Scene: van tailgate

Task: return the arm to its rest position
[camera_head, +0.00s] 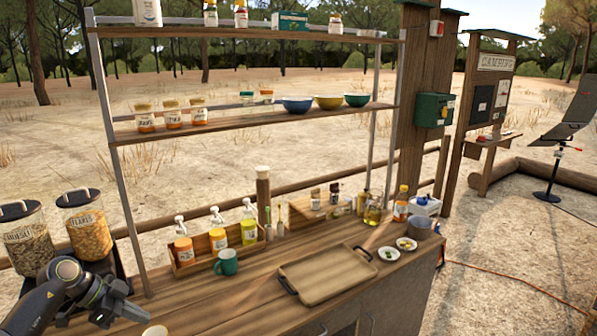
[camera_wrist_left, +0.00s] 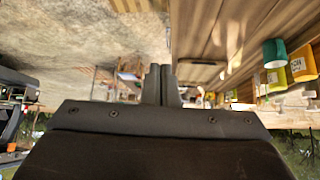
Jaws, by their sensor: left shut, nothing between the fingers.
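My left arm comes in at the lower left of the head view. Its gripper (camera_head: 118,303) is low over the left end of the wooden counter (camera_head: 215,300), in front of the cereal dispensers. In the left wrist view the two dark fingers (camera_wrist_left: 161,85) are together, with nothing held between them. The wrist view appears upside down, with the counter top at its upper right. My right gripper is in neither view.
Two cereal dispensers (camera_head: 85,225) stand close behind the left gripper. A green mug (camera_head: 226,263), a wooden tray (camera_head: 326,274) and a bottle rack (camera_head: 200,258) stand on the counter. A shelf frame (camera_head: 250,122) rises behind. The counter's front middle is fairly clear.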

